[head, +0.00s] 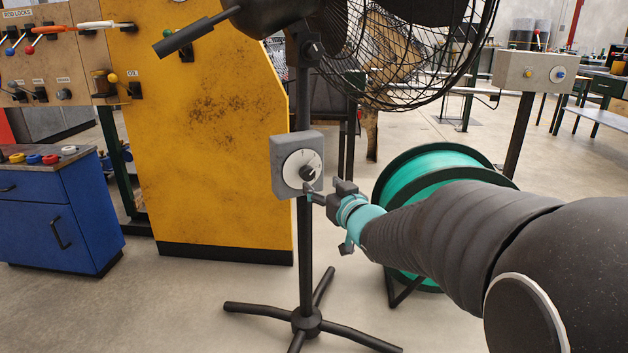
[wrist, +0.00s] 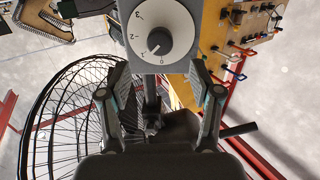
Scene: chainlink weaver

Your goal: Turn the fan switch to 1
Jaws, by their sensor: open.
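The fan switch is a grey box (head: 284,180) on the black fan pole, with a white round dial (head: 295,165) and a small black knob (head: 307,172). In the wrist view the dial (wrist: 176,22) reads 3, 2, 1, 0, and the black knob (wrist: 158,40) points to the lower left, near the 1. The exact alignment is hard to tell. My gripper (head: 324,194) is at the lower right of the box in the head view. In the wrist view my gripper (wrist: 159,78) is open, fingers apart, with the knob ahead between and beyond the tips.
The black fan cage (head: 425,60) is above the switch. The pole stands on a splayed base (head: 306,322). A yellow cabinet (head: 210,130) is behind, a blue cabinet (head: 50,215) at left, and a green spool (head: 440,160) behind my arm. Open floor (head: 180,310) lies at front left.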

